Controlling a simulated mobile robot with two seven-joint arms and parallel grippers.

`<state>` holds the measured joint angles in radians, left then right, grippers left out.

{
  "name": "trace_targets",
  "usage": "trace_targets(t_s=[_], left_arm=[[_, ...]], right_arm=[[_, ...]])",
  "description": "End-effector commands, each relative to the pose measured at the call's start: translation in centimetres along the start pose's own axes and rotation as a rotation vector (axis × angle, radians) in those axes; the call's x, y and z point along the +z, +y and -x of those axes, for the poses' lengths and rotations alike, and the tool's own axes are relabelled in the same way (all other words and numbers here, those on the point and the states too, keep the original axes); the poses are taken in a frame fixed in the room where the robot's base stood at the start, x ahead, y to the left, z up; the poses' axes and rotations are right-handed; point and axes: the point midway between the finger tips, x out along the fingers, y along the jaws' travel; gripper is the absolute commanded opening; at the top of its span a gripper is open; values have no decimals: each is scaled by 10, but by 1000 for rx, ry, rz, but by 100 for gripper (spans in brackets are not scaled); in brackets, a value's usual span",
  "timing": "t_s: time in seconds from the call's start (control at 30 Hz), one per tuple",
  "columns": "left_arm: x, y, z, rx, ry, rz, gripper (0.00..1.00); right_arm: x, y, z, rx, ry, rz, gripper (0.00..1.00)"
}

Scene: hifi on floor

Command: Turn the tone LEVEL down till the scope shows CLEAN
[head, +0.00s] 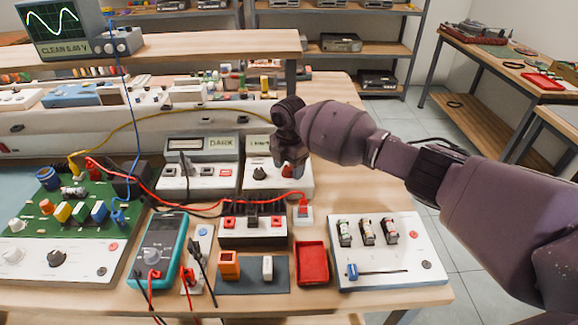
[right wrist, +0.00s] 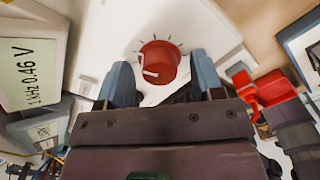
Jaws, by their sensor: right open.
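The scope (head: 60,30) stands on the back shelf at the upper left of the head view. Its screen shows a smooth green wave and reads CLEAN with a voltage, blurred, of about 0.4 V. The tone box (head: 262,187) has a red LEVEL knob (right wrist: 160,62), whose white pointer line points to the lower left in the right wrist view. The tone box's display (right wrist: 28,72) reads 1 kHz 0.46 V. My right gripper (head: 292,168) is open over the box, its blue-grey fingers on either side of the knob, apparently not touching it. My left gripper is out of view.
A DARK-display box (head: 200,183) stands left of the tone box. A green circuit board (head: 75,215), a teal multimeter (head: 160,245), a red tray (head: 312,264) and a white slider panel (head: 385,255) lie in front. Red and yellow cables cross nearby.

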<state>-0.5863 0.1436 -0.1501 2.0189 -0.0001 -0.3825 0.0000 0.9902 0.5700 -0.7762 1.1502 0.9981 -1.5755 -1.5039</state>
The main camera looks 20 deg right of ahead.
Motion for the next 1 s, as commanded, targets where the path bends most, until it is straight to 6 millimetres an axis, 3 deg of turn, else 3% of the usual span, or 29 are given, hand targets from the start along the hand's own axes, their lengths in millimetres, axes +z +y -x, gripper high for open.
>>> trace_targets(t_s=[0.6, 1.0], left_arm=[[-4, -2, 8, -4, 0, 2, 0], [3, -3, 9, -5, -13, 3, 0]], right_arm=[[0, 1, 94, 4, -1, 0, 61], [0, 0, 107, 0, 0, 0, 61]])
